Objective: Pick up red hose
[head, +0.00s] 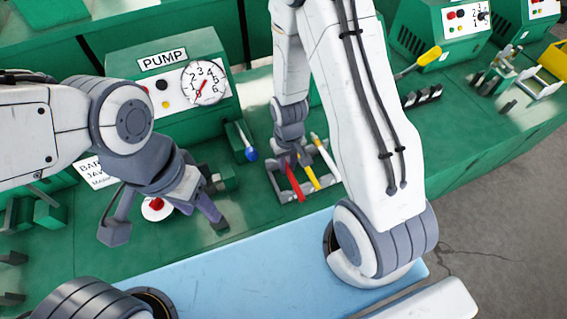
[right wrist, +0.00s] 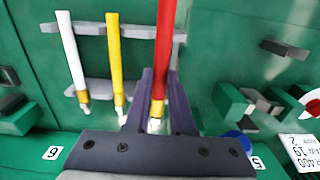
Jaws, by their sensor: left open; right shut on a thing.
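The red hose (head: 295,184) is a short straight red tube at the grey rack (head: 279,195) on the green bench; I cannot tell whether it rests in the rack or is lifted. My right gripper (head: 291,161) is shut on the red hose, which also shows in the right wrist view (right wrist: 165,40) running between the two dark fingers (right wrist: 163,80). A yellow hose (head: 309,177) and a white hose (head: 325,157) stand beside it. My left gripper (head: 165,228) is open and empty, with its fingers spread above the bench near a red button.
A green pump box (head: 150,112) with a dial gauge (head: 207,84) stands behind my left gripper. A blue-ended tool (head: 250,154) lies left of the rack. A light blue mat (head: 230,270) covers the front and is mostly clear.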

